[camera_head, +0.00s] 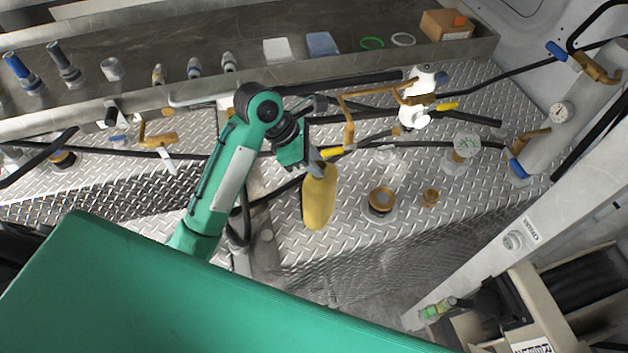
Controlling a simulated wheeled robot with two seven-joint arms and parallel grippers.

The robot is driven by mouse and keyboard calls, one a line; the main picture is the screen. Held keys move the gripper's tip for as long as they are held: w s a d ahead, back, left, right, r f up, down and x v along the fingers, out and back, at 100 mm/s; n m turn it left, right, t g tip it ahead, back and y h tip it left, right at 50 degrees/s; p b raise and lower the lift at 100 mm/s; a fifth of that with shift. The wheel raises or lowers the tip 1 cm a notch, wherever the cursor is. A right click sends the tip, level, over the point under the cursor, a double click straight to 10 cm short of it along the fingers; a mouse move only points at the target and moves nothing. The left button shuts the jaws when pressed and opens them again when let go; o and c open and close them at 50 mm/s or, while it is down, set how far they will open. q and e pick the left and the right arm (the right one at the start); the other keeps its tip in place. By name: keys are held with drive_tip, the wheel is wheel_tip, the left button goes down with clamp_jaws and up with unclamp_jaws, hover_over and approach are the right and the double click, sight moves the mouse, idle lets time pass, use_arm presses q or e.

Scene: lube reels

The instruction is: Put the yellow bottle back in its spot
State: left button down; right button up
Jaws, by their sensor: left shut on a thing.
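The yellow bottle (319,198) hangs below my left gripper (317,168), slightly tilted, over the diamond-plate deck. My left gripper is shut on the upper end of the bottle. The green left arm reaches in from the lower left. The picture does not clearly show whether the bottle's base touches the deck. No empty spot for the bottle can be made out with certainty. My right gripper is not in view.
A metal shelf (350,72) at the back holds fittings, cloths and a cardboard box (446,24). Brass valves and black hoses run behind the bottle. A brass-topped fitting (381,201) stands to its right. Bare deck lies below the bottle.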

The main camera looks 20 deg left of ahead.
sight(307, 177)
use_arm(q)
wheel_tip(307, 177, down, 2)
drive_tip(key=shift+a+f, duration=0.1)
drive_tip(key=shift+f, duration=0.15)
wheel_tip(307, 177, down, 4)
drive_tip(key=shift+f+p, duration=0.2)
drive_tip(key=shift+p, duration=0.5)
drive_tip(key=shift+f, duration=0.35)
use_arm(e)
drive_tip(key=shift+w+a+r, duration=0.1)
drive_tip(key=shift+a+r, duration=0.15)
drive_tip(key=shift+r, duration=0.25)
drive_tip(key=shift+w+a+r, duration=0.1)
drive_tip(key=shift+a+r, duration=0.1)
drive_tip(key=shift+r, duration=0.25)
use_arm(q)
drive_tip(key=shift+f, duration=0.1)
drive_tip(key=c, duration=1.2)
unclamp_jaws()
drive_tip(key=shift+o, duration=0.2)
drive_tip(key=shift+s, duration=0.1)
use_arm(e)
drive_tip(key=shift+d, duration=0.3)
